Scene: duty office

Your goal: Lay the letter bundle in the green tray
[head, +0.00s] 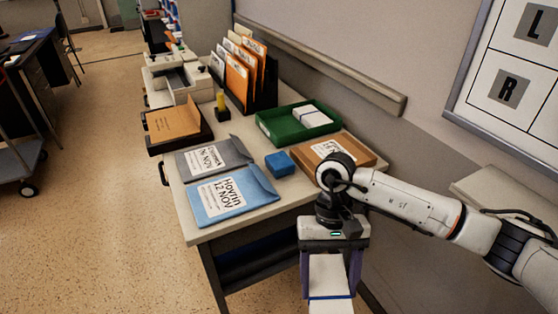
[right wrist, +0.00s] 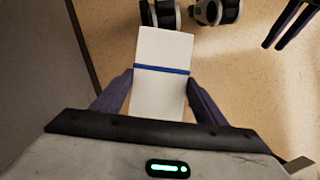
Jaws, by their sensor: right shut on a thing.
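The letter bundle (head: 329,276) is a white stack with a blue band. It also shows in the right wrist view (right wrist: 162,52). My right gripper (head: 331,270) is shut on it, one finger on each side, in front of the table's near right edge and over the floor. In the right wrist view my right gripper (right wrist: 160,92) has the bundle between its two dark fingers. The green tray (head: 278,127) stands on the table near the wall, behind my right arm, with a white item lying in it.
A blue box (head: 279,163), blue folder (head: 232,196), grey folder (head: 213,156) and upright file rack (head: 266,91) stand on the table (head: 208,235). A wall rail (head: 325,65) runs behind.

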